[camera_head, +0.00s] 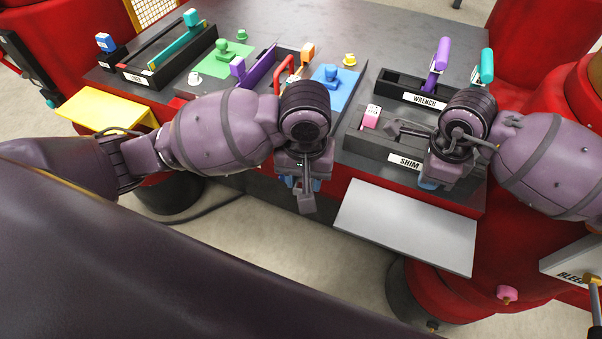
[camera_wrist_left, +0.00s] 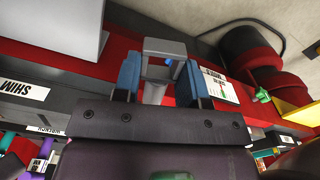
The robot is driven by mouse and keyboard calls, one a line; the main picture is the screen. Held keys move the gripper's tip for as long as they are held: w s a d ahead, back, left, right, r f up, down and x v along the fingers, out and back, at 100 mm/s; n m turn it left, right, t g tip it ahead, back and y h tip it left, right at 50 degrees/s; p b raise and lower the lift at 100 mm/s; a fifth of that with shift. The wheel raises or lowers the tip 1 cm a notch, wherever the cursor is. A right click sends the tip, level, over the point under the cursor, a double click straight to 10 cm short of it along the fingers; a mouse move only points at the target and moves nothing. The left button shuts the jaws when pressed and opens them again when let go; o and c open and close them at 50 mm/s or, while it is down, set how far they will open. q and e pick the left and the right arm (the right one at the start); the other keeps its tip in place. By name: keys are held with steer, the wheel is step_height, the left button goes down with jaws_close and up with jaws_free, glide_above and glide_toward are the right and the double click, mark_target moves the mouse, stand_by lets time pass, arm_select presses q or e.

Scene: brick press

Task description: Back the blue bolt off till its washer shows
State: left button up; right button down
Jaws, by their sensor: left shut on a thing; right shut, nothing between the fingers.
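My left gripper (camera_head: 305,184) is over the front edge of the red bench, pointing down; the arm hides much of it. No washer can be made out. My right gripper (camera_head: 429,184) is shut and empty at the front right of the bench, next to the SHIM label. A blue knob (camera_head: 330,73) stands on a blue plate (camera_head: 347,88) behind my left wrist.
The WRENCH tray (camera_head: 403,92) holds a purple-handled tool (camera_head: 438,62). A pink block (camera_head: 371,115) sits in the SHIM tray. A grey shelf (camera_head: 405,228) juts out in front, a yellow one (camera_head: 100,108) at left. A green knob (camera_head: 222,47) and a teal-handled tool (camera_head: 180,47) lie further left.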

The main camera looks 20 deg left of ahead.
arm_select(q)
steer(key=shift+s+a+m, duration=0.1)
steer(key=shift+a+m, duration=0.2)
steer(key=shift+a, duration=0.2)
stand_by(0.7)
steer(key=shift+r, duration=0.1)
steer(key=shift+r, duration=2.9)
